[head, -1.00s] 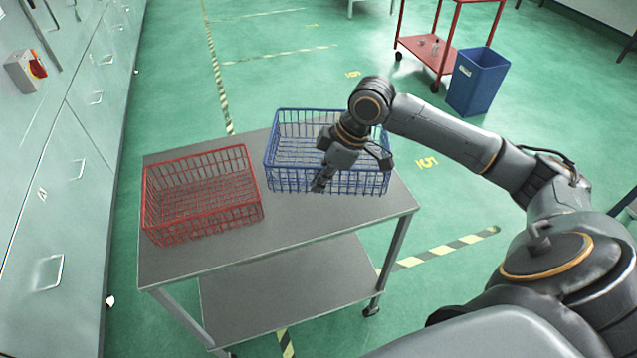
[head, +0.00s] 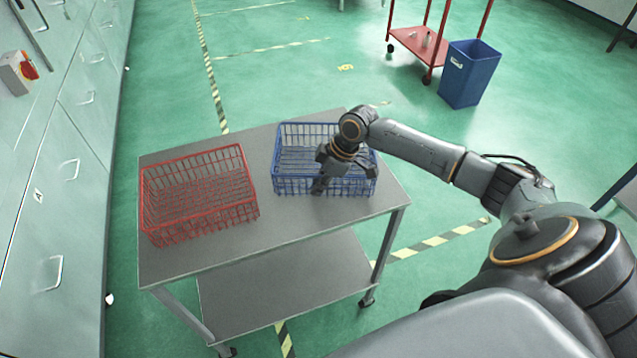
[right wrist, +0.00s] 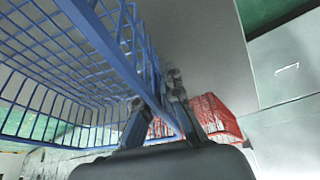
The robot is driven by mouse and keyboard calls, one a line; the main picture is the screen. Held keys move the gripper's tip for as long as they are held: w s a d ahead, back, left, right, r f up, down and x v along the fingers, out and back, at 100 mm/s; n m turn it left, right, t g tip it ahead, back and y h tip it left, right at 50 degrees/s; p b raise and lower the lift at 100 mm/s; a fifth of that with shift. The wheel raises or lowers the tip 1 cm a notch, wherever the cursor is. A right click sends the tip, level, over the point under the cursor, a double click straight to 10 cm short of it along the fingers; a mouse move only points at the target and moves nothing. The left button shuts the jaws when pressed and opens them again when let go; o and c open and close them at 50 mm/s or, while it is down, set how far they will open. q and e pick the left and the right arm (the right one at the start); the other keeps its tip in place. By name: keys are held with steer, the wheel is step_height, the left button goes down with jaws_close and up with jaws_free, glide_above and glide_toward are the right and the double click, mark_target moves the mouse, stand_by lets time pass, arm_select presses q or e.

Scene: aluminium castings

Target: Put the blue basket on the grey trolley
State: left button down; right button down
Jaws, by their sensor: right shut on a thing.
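The blue wire basket (head: 290,160) is upright at the back right of the grey trolley (head: 290,225), over its top shelf. Whether its base touches the shelf I cannot tell for sure. My right gripper (head: 318,186) is shut on the basket's near wall. In the right wrist view the gripper (right wrist: 157,110) has its fingers on either side of the blue basket's wires (right wrist: 110,55). The basket looks empty. My left gripper is not in view.
A red wire basket (head: 200,195) stands on the trolley's left half, a small gap from the blue one. Grey cabinets (head: 60,200) line the left. A blue bin (head: 470,75) and a red cart (head: 420,45) stand at the back right. The trolley top's front right is bare.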

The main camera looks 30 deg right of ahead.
steer(key=c, duration=1.5)
jaws_free()
steer(key=b+v, duration=0.1)
steer(key=v, duration=1.1)
steer(key=shift+b, duration=0.35)
